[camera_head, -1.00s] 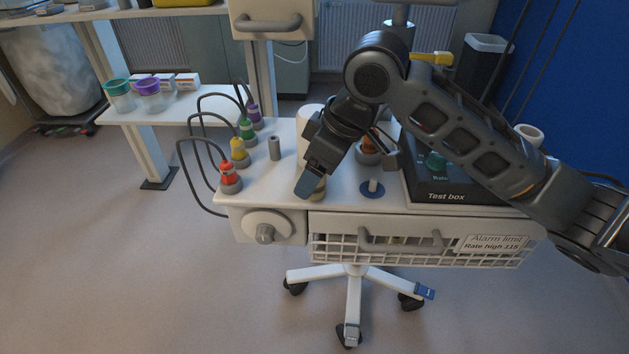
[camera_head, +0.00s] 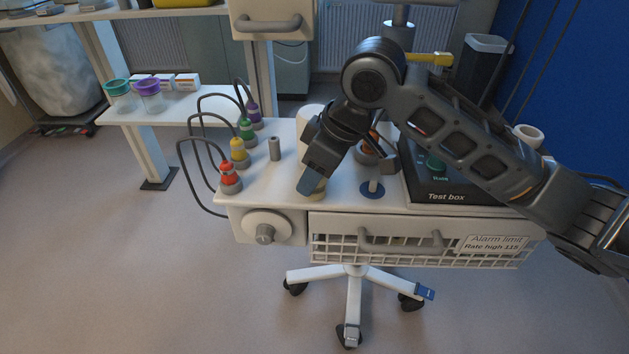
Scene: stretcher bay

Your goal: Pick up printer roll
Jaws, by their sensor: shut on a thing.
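My gripper (camera_head: 314,180) points down over the front of the white cart top, left of the blue disc with a short peg. The gripper hides the rest, and I cannot tell whether the roll still touches the cart top.
The blue disc with its peg (camera_head: 372,189) is close on the right, before the black test box (camera_head: 440,180). A white cylinder (camera_head: 308,120) stands behind my gripper. A grey post (camera_head: 275,149) and several coloured plugs with cables, including a red one (camera_head: 229,175), stand left.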

